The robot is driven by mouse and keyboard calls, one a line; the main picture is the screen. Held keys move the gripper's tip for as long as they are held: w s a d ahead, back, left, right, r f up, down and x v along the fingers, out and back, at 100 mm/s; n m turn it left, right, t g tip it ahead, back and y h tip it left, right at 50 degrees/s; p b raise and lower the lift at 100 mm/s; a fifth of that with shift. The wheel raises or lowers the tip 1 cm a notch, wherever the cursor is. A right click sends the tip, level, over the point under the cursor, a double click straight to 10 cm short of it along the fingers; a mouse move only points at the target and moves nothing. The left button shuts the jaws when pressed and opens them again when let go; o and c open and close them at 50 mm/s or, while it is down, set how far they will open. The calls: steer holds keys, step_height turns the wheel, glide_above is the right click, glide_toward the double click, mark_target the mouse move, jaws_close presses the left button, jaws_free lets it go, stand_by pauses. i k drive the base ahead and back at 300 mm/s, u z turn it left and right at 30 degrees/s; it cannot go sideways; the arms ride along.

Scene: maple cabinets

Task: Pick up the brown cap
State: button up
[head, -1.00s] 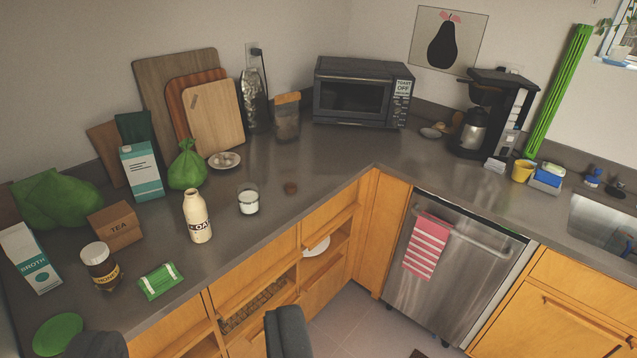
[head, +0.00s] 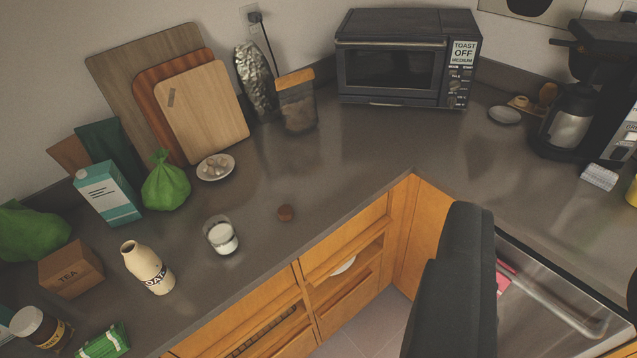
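The brown cap (head: 286,213) is a small, round, dark reddish-brown piece. It lies on the grey counter (head: 330,165), right of the glass of milk (head: 222,237) and back from the counter's front edge. Nothing covers it. A dark grey part of my gripper (head: 455,285) rises from the bottom edge, right of centre. It is in front of the corner cabinet and dishwasher, well to the right of the cap and apart from it in the picture.
An oat bottle (head: 148,268), tea box (head: 71,267) and green bag (head: 165,184) stand left of the cap. A small plate (head: 216,167) lies behind the glass. The toaster oven (head: 405,60) is at the back. The counter right of the cap is clear.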

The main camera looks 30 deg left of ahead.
mark_target(285, 212)
steer(key=u, duration=0.5)
steer(key=i, duration=1.3)
steer(key=u, duration=0.85)
